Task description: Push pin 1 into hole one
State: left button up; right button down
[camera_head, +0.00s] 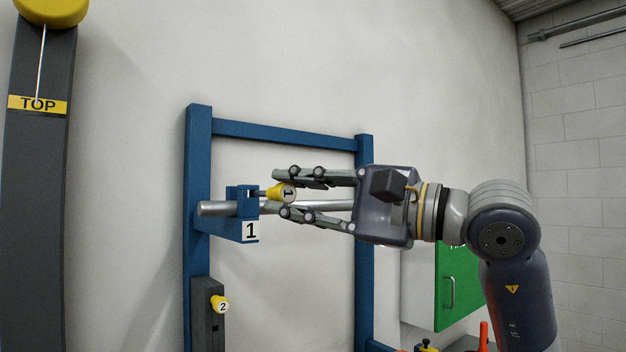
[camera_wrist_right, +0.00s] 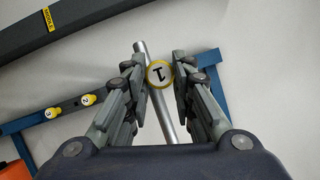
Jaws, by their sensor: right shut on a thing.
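The yellow pin 1 (camera_head: 281,193) is between the fingertips of my right gripper (camera_head: 276,192), which is shut on its knob. Its thin shank points left at the blue bracket (camera_head: 237,205) labelled 1, and the tip is at or in the bracket's upper opening; the depth is hard to tell. A silver bar (camera_head: 215,209) runs through the bracket below the pin. In the right wrist view, pin 1's round face (camera_wrist_right: 160,74) shows between the two fingers, with the silver bar (camera_wrist_right: 167,122) behind it. My left gripper is not in view.
A blue frame (camera_head: 198,150) stands against the pale wall. Pin 2 (camera_head: 219,304) sits in a dark post (camera_head: 204,330) below the bracket. A dark column (camera_head: 38,180) with a TOP label stands at left. A green cabinet (camera_head: 455,275) is behind my right arm.

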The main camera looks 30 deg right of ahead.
jog(key=shift+w, duration=0.1)
jog(key=shift+s, duration=0.25)
jog(key=shift+w, duration=0.2)
jog(key=shift+w+a+p, duration=0.2)
jog(key=shift+w+p, duration=0.65)
jog(key=shift+w, duration=2.15)
jog(key=shift+d+r, duration=0.1)
